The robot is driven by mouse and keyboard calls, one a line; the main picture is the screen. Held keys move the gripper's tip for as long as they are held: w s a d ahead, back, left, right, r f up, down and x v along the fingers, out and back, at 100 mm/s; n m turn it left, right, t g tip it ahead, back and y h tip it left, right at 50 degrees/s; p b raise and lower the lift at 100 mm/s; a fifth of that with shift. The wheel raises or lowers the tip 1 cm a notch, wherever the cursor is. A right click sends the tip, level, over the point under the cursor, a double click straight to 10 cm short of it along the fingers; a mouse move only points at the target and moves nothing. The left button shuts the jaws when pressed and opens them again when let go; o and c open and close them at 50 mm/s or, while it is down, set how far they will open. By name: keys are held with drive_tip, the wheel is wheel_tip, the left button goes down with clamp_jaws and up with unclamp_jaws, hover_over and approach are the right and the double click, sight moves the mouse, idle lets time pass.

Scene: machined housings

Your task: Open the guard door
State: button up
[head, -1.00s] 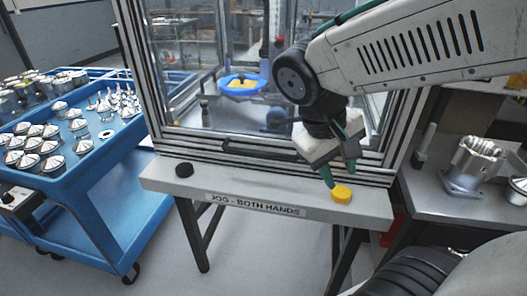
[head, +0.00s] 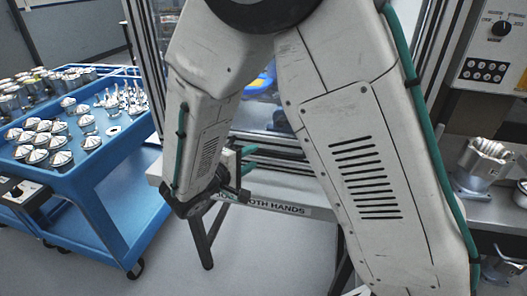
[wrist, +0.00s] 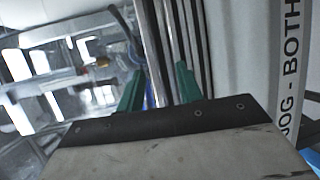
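The guard door is a clear panel in an aluminium frame; in the head view its lower rail (head: 285,153) shows between my arm links, which hide most of it. Metal rails (wrist: 154,55) run between and behind my fingers in the wrist view. My gripper (head: 250,159) is at the door's lower left, in front of the frame. Its two green fingers (wrist: 159,88) stand apart in the wrist view, with nothing clearly held. A dark curved bar (wrist: 125,22) shows beyond them; I cannot tell whether it is the door handle. Contact with the door cannot be told.
A ledge labelled JOG - BOTH HANDS (head: 275,206) runs below the door; my arm hides its buttons. A blue cart (head: 100,190) with metal parts stands at the left. A housing (head: 482,165) sits on the right bench, below a control panel (head: 495,45). Floor between cart and ledge is clear.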

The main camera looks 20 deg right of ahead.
sight(262, 152)
drive_tip(key=x, duration=0.6)
drive_tip(key=shift+w+d, duration=0.15)
drive_tip(key=shift+d, duration=0.1)
clamp_jaws()
